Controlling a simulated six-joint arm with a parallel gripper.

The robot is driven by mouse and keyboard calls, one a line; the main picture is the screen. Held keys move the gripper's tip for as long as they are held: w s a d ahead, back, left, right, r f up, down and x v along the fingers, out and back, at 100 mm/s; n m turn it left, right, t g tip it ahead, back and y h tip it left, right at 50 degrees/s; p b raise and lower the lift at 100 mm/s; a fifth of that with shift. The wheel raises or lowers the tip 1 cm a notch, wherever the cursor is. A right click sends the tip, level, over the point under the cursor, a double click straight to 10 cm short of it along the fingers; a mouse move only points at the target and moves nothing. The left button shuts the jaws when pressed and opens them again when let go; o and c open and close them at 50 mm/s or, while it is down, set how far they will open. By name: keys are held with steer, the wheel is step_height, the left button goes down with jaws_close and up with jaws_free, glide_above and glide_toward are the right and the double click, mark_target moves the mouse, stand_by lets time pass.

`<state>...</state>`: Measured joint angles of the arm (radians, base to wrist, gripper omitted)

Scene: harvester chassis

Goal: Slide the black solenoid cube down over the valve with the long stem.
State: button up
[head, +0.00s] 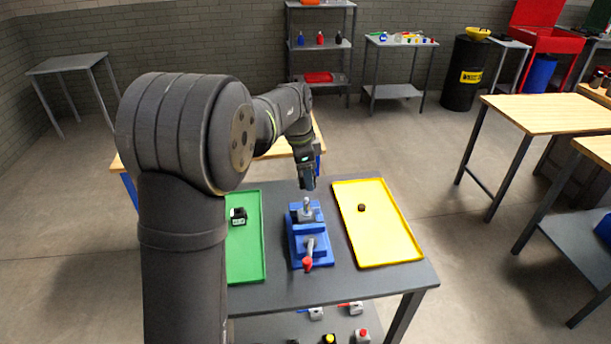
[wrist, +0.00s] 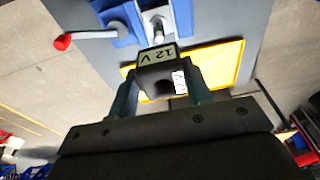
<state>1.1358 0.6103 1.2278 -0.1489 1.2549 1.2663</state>
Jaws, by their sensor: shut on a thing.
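My gripper (wrist: 158,82) is shut on the black solenoid cube (wrist: 157,72), which has "12 V" on one face and a white label on another. In the wrist view, the metal valve stem (wrist: 158,33) shows just beyond the cube, apart from it in the picture. The valve (head: 307,213) stands upright in the blue vise (head: 296,244) in the head view. My gripper (head: 307,180) is above the valve there, and the cube is hard to make out between the fingers. The exact gap between cube and stem cannot be told.
The green tray (head: 254,262) left of the vise holds a small black-and-white block (head: 238,216). The yellow tray (head: 385,240) on the right holds a small dark round part (head: 361,208). The vise's red-knobbed handle (head: 308,262) points toward the near table edge.

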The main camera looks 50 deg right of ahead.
glide_above(307, 202)
steer(key=shift+w+f, duration=0.1)
steer(key=shift+f, duration=2.1)
steer(key=shift+f, duration=0.4)
steer(key=shift+f, duration=1.15)
steer(key=shift+f, duration=0.4)
stand_by(0.7)
steer(key=shift+f, duration=1.05)
steer(key=o, duration=1.2)
steer(key=shift+c, duration=0.2)
